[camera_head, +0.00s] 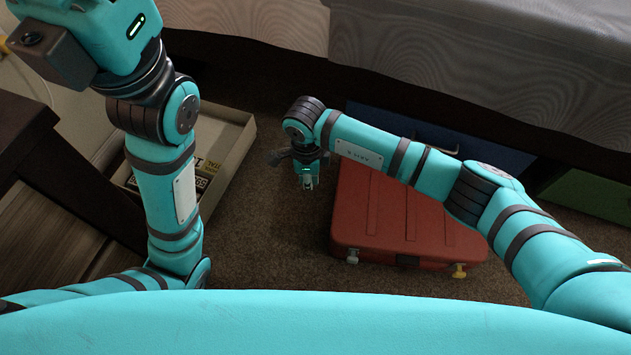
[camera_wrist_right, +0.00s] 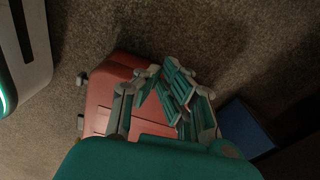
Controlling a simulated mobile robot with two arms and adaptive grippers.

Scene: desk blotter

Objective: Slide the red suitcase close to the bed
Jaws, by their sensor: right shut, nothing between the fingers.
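The red suitcase (camera_head: 375,213) lies flat on the brown carpet in the head view, beside the bed (camera_head: 440,45), with a strip of floor between them partly covered by my arm. My right forearm hides part of its far side. My right gripper (camera_head: 307,183) is shut and empty, pointing down just left of the suitcase's far left corner. In the right wrist view the shut fingers (camera_wrist_right: 172,88) overlap the suitcase (camera_wrist_right: 108,92); I cannot tell whether they touch it. My left arm rises at the left of the head view; its fingers are out of frame.
A blue drawer front (camera_head: 440,135) and a green one (camera_head: 590,195) sit under the bed. A pale open box (camera_head: 230,150) with printed items stands left of the gripper. Dark wooden furniture (camera_head: 50,215) is at the far left. Carpet (camera_head: 270,235) between box and suitcase is clear.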

